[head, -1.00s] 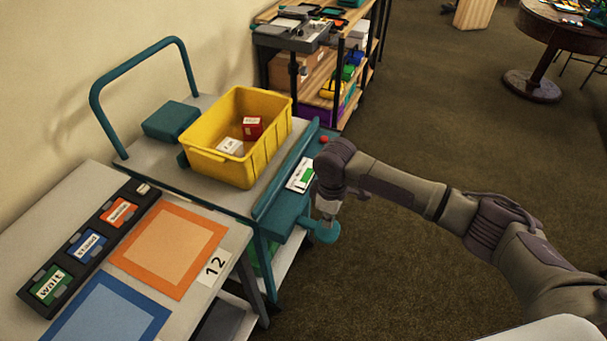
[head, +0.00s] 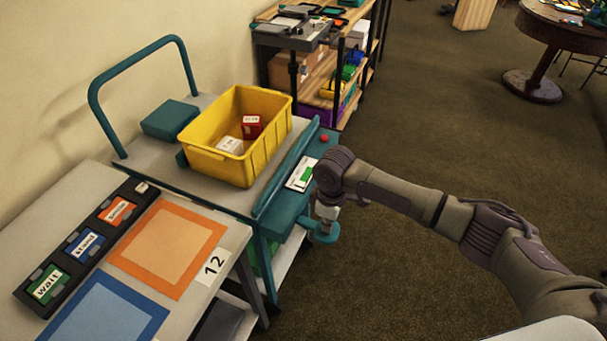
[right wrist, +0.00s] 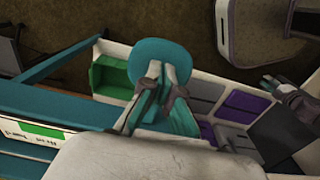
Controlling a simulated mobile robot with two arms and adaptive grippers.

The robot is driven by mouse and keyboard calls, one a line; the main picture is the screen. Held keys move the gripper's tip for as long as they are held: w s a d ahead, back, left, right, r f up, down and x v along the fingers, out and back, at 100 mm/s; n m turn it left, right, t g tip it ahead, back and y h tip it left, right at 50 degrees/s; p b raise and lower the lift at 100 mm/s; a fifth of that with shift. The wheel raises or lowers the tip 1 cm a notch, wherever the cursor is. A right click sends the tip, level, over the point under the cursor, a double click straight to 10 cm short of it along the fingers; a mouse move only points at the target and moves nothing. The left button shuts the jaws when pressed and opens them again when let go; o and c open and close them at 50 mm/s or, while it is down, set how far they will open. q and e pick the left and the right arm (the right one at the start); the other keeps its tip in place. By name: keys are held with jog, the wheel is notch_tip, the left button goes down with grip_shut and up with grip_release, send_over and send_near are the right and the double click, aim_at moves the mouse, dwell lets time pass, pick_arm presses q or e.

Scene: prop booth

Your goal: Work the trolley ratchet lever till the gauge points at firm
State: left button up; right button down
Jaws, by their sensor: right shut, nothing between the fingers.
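The trolley (head: 262,190) has a teal side housing with a white and green gauge strip (head: 301,174); its lettering and any pointer are too small to read. The ratchet lever ends in a round teal pad (head: 327,236), low on the trolley's aisle side. My right gripper (head: 326,222) points down at this pad, shut and empty. In the right wrist view its fingers (right wrist: 160,95) lie across the near side of the teal pad (right wrist: 162,58); I cannot tell whether they touch it. The gauge strip shows at the left (right wrist: 38,133). My left gripper is not in the head view.
A yellow bin (head: 218,165) with small boxes and a teal block (head: 169,119) sit on the trolley. A red button (head: 324,138) is on the housing. A table with an orange mat (head: 125,262) adjoins at left. Shelves (head: 318,90) stand behind.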

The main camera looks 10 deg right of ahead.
jog(key=shift+f+b, duration=0.55)
jog(key=shift+f, duration=1.15)
notch_tip(320, 180, up, 9)
jog(key=p, duration=1)
jog(key=shift+r, duration=0.15)
jog(key=f+b, duration=0.1)
jog(key=b, duration=0.3)
jog(key=shift+f, duration=0.25)
jog(key=shift+f+b, duration=0.4)
jog(key=shift+f, duration=0.45)
